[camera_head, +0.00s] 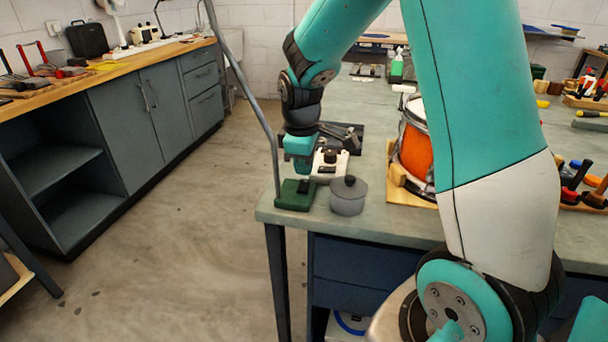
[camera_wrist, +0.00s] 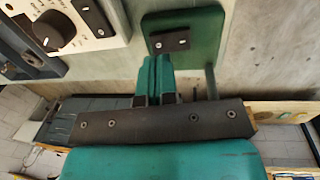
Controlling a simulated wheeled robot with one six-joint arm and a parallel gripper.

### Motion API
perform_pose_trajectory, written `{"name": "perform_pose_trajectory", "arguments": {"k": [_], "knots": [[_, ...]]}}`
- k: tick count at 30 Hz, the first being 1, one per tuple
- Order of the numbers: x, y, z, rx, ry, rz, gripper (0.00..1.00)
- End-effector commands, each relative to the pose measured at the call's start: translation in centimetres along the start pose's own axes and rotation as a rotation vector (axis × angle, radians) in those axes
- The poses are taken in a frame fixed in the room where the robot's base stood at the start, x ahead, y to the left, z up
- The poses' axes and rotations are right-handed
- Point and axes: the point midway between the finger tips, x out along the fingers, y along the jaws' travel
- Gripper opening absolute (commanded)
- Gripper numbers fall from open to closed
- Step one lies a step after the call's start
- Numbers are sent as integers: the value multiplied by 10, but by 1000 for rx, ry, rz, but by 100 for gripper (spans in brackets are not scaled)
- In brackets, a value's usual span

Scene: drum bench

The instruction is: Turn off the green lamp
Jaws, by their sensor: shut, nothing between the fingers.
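The green lamp's base (camera_head: 294,196) stands at the near left corner of the bench, with a grey pole rising from it out of the top of the head view. In the wrist view the green base (camera_wrist: 208,30) carries a dark switch plate (camera_wrist: 170,41) with small light marks. I cannot tell the switch's position, and the lamp's head is not in view. My gripper (camera_head: 301,170) points down just above the base. Its fingers (camera_wrist: 157,60) are shut and empty, with the tips close to the switch plate; I cannot tell whether they touch it.
A white box with a black knob (camera_head: 329,162) stands behind the base. A grey lidded pot (camera_head: 348,197) is close on its right. An orange drum (camera_head: 415,152) stands further right on a wooden board. The bench's left edge is close beside the lamp.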

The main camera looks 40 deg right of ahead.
Motion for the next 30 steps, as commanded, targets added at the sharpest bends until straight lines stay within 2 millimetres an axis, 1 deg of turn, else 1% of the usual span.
{"name": "perform_pose_trajectory", "arguments": {"k": [1,3,7,30], "knots": [[8,-1,1,0,-3,-3,0],[15,0,0,0,-1,-2,0],[23,0,0,0,0,0,0],[28,0,0,-1,-1,-37,0]]}}
